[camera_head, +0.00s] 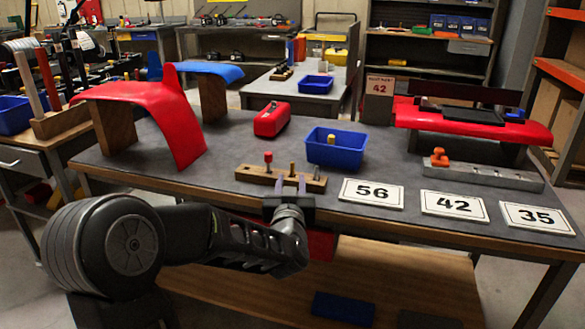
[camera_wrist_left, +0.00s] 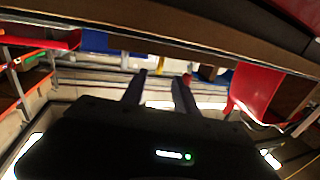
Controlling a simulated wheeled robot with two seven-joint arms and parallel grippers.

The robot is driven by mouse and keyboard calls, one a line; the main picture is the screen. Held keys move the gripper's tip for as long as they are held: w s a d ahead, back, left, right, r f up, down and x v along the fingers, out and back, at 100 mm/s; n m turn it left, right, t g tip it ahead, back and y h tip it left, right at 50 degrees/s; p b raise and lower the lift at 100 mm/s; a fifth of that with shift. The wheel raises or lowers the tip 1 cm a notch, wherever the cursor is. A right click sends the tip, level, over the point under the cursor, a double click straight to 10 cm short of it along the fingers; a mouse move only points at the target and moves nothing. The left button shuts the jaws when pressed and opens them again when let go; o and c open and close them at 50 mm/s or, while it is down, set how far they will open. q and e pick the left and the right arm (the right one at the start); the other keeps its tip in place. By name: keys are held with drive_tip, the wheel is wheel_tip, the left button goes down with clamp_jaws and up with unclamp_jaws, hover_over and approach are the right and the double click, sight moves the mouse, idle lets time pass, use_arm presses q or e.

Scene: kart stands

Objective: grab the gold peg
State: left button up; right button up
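A wooden peg block (camera_head: 250,176) sits near the front edge of the workbench. A red-topped peg (camera_head: 268,161) stands at its left. A small gold peg (camera_head: 292,169) stands near its middle, and a darker peg (camera_head: 317,173) at its right. My left gripper (camera_head: 290,184) is at the front of the block, its two fingers pointing up the picture toward the gold peg. The fingers are apart with nothing visibly held. My right gripper is not in view.
A blue bin (camera_head: 336,155) with a small yellowish item stands just behind the block. Number cards (camera_head: 371,192) lie to the right. A red curved panel (camera_head: 140,96) and a red case (camera_head: 272,119) are on the left and behind. The bench's front edge is close to my arm.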

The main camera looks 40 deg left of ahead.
sight(292, 168)
use_arm(q)
drive_tip(key=shift+w+a+f, duration=0.1)
drive_tip(key=shift+f, duration=0.05)
drive_tip(key=shift+x, duration=1.15)
drive_tip(key=shift+w, duration=0.15)
drive_tip(key=x, duration=0.5)
drive_tip(key=shift+a, duration=0.1)
drive_tip(key=shift+c, duration=0.3)
clamp_jaws()
